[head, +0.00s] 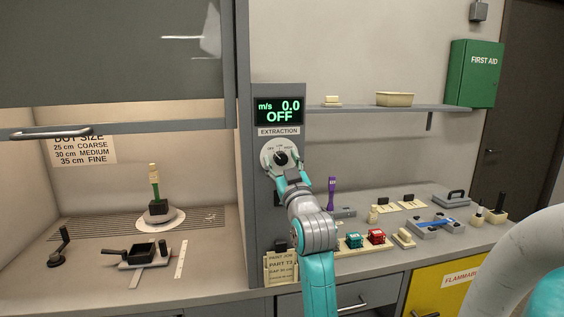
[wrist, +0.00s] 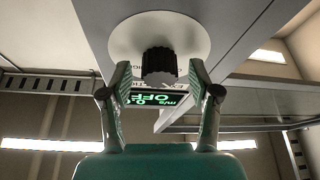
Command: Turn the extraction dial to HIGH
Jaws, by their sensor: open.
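The extraction dial is a black knob (head: 281,158) on a round white plate (head: 268,151), mounted on a grey post under the display. The display (head: 279,111) reads "m/s 0.0" and "OFF". In the wrist view the ribbed black knob (wrist: 159,66) hangs in front of the white plate (wrist: 190,35), and the display (wrist: 155,98) appears upside down. My gripper (head: 286,170) is at the dial. In the wrist view my gripper (wrist: 160,78) is open, with one finger on each side of the knob and visible gaps. Contact is not visible.
The fume hood on the left has a raised sash with a handle (head: 50,133) and holds a stand with a green-handled tool (head: 155,185). A shelf (head: 390,107) is at the right of the post. The bench below it holds red and teal blocks (head: 376,236) and several tools.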

